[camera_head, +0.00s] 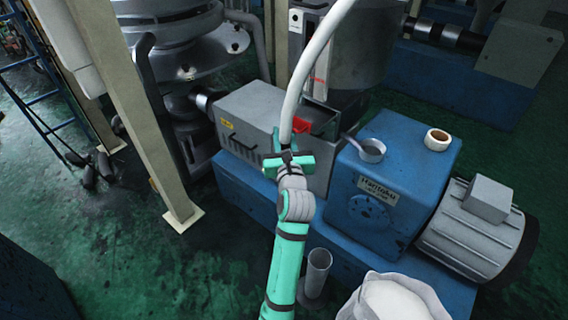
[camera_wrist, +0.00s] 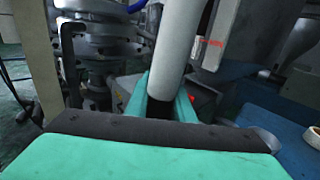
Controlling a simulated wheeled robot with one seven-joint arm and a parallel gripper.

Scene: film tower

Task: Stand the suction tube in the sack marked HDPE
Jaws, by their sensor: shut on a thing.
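The suction tube (camera_head: 309,72) is a long pale grey-white tube that curves up out of the top of the head view. My gripper (camera_head: 288,155) is shut on its lower part, in front of the grey machine housing. In the wrist view the tube (camera_wrist: 178,50) rises between the teal fingers (camera_wrist: 160,102); its lower end is hidden by the gripper. An open white sack (camera_head: 365,307) with white contents stands at the bottom right of the head view, cut off by the frame edge. No HDPE marking is visible on it.
A hollow grey cylinder (camera_head: 317,274) stands left of the sack. A beige post (camera_head: 135,110) is at left.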

